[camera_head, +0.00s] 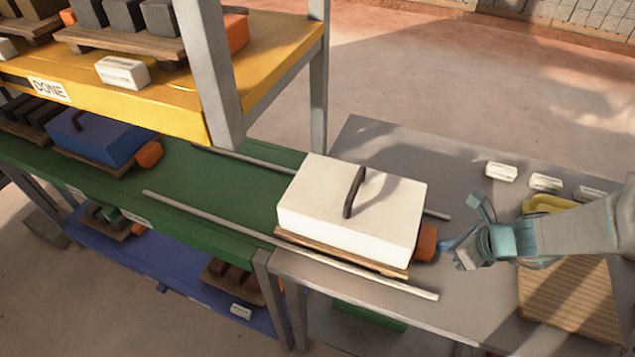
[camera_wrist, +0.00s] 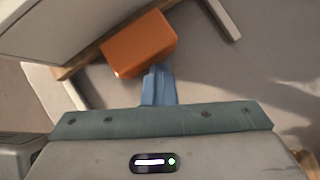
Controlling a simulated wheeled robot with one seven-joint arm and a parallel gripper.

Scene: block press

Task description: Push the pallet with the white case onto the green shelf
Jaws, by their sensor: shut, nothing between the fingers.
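The white case (camera_head: 345,205) with a dark handle sits on a wooden pallet (camera_head: 345,253) between two rails. The pallet straddles the grey table (camera_head: 375,140) and the near end of the green shelf (camera_head: 215,190), mostly over the table. An orange block (camera_head: 427,243) is at the pallet's right end; it shows large in the wrist view (camera_wrist: 138,44). My gripper (camera_head: 448,245) is shut and empty, right of the orange block. In the wrist view its blue fingertips (camera_wrist: 158,85) are at the block's lower edge; whether they touch it, I cannot tell.
Rails (camera_head: 290,245) run from the shelf onto the table. A blue case (camera_head: 95,135) on a pallet stands farther left on the green shelf, with bare shelf between. A yellow shelf (camera_head: 170,105) and its grey post (camera_head: 213,75) rise above. Small white blocks (camera_head: 501,171) lie at right.

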